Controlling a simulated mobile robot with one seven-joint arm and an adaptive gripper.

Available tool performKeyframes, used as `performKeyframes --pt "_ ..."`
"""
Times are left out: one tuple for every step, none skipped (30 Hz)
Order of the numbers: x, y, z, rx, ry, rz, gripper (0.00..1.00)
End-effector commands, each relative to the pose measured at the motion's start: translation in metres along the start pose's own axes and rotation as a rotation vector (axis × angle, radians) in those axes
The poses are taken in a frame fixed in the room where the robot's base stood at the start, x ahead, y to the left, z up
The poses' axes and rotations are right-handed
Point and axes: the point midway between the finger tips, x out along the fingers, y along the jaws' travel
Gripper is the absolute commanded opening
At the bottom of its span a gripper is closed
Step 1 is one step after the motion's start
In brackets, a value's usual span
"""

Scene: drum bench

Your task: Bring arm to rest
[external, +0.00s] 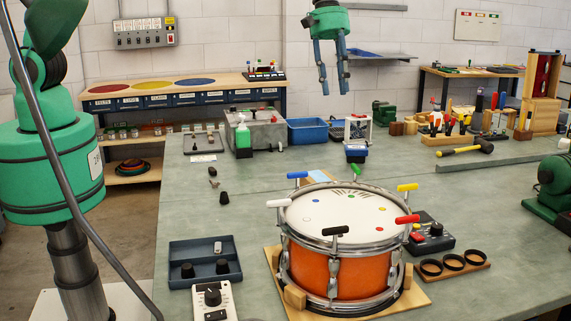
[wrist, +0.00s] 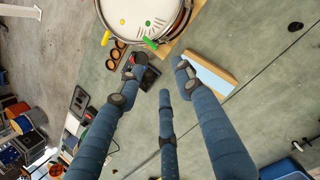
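My gripper (external: 332,86) hangs high above the back of the bench in the external view, fingers pointing down and apart. In the wrist view my gripper (wrist: 160,80) shows three blue fingers spread with nothing between them. The orange drum (external: 335,268) with a white head stands upright on a wooden base (external: 408,300) at the front of the bench, well below and apart from the gripper. In the wrist view the drum (wrist: 143,14) is at the top edge, partly cut off. Coloured T-handles, such as a red one (external: 407,219) and a black one (external: 335,231), sit around its rim.
A dark tray (external: 205,276) and a white control box (external: 213,302) lie left of the drum. A cup holder (external: 453,264) lies right. A mallet (external: 468,149), blue bin (external: 308,131) and wall shelf (external: 372,55) are farther back. The air around the gripper looks clear.

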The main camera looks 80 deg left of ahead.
Motion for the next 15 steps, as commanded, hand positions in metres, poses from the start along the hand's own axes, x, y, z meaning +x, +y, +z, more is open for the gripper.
performKeyframes --pt "-0.014 -0.007 -0.003 0.029 0.008 0.012 0.35" --pt "-0.022 -0.012 -0.005 0.049 0.014 0.017 0.35" --pt "-0.033 -0.018 -0.008 0.074 0.021 0.024 0.35" --pt "-0.041 -0.023 -0.009 0.093 0.026 0.030 0.35" --pt "-0.047 -0.029 -0.011 0.112 0.032 0.034 0.35" --pt "-0.057 -0.035 -0.013 0.138 0.040 0.040 0.35" --pt "-0.064 -0.041 -0.015 0.158 0.046 0.044 0.35" --pt "-0.071 -0.046 -0.017 0.178 0.052 0.048 0.35" --pt "-0.081 -0.054 -0.019 0.203 0.060 0.054 0.35" --pt "-0.087 -0.060 -0.021 0.222 0.066 0.058 0.35" --pt "-0.094 -0.066 -0.023 0.241 0.072 0.063 0.35" --pt "-0.103 -0.074 -0.026 0.266 0.082 0.067 0.35" --pt "-0.109 -0.080 -0.027 0.286 0.089 0.071 0.35" --pt "-0.115 -0.087 -0.029 0.305 0.095 0.074 0.35" --pt "-0.122 -0.095 -0.031 0.330 0.104 0.079 0.35"
